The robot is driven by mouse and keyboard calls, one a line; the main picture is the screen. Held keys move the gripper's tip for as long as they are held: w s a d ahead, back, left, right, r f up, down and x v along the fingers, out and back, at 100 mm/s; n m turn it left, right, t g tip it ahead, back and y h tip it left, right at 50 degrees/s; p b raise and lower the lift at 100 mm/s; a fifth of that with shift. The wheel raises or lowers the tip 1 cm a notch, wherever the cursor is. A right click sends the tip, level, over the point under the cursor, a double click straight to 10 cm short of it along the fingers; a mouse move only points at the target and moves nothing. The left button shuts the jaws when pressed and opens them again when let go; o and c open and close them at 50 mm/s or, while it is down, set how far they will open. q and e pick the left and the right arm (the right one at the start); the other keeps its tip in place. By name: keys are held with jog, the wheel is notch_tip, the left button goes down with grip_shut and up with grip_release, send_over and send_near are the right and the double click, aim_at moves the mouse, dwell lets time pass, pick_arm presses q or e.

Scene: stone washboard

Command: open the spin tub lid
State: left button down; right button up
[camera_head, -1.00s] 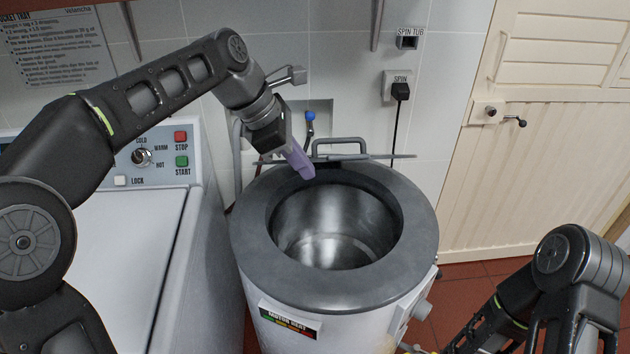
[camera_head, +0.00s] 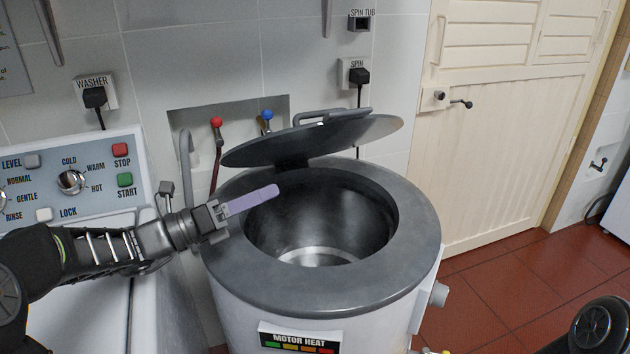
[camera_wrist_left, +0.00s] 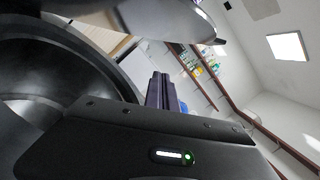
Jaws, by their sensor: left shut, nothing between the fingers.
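The spin tub (camera_head: 330,292) is a white drum with a wide grey rim and a shiny metal inside. Its round grey lid (camera_head: 290,145) stands raised and tilted at the back of the rim, with a bar handle (camera_head: 325,116) on its far side. The opening is uncovered. My left gripper (camera_head: 274,191) has purple fingers and is shut and empty. Its tips are over the left part of the opening, below the lid and apart from it. The pressed-together fingers also show in the left wrist view (camera_wrist_left: 161,92), below the lid's edge (camera_wrist_left: 175,18). My right gripper is out of view.
The washer panel (camera_head: 75,180) with knob and buttons is left of the tub. Red (camera_head: 216,122) and blue (camera_head: 267,115) taps sit in a wall recess behind. A cream door (camera_head: 500,130) and open red floor are on the right.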

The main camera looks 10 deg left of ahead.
aim_at(312, 133)
pick_arm(q)
jog(key=shift+w+a+n+t, duration=0.2)
jog(key=shift+a+n+t, duration=0.1)
jog(key=shift+a+t, duration=0.1)
jog(key=shift+d, duration=0.1)
jog(key=w+d+r+p, duration=0.1)
jog(key=w+d+r, duration=0.4)
jog(key=w, duration=0.3)
jog(key=shift+w+d+p, duration=0.35)
jog(key=shift+d, duration=0.05)
